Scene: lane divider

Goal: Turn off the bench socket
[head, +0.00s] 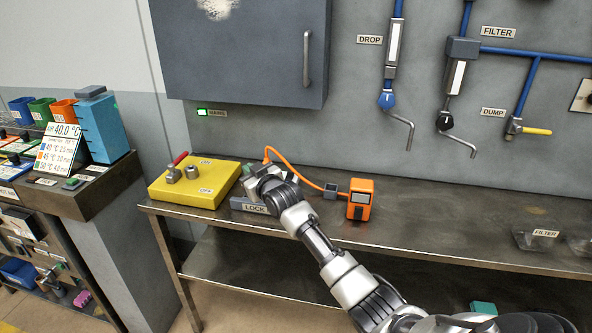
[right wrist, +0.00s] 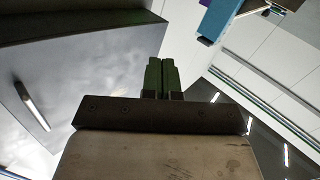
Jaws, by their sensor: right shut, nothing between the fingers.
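A yellow box (head: 205,193) with ON and OFF labels stands at the left end of the metal bench. A red-handled lever (head: 178,162) and a small grey knob (head: 192,171) are on its top. A grey block labelled LOCK (head: 247,206) is beside it, partly hidden by my right arm. My right gripper (head: 247,169) is just right of the yellow box, above the LOCK block; contact cannot be told. In the right wrist view its green fingers (right wrist: 161,76) are shut together and empty. I cannot tell which part is the bench socket switch. My left gripper is out of view.
An orange cable (head: 291,168) runs from behind my gripper to an orange meter (head: 360,199) on the bench (head: 450,228). A grey cabinet (head: 240,55) hangs above. A sloped console (head: 75,195) stands left. The bench right of the meter is largely clear.

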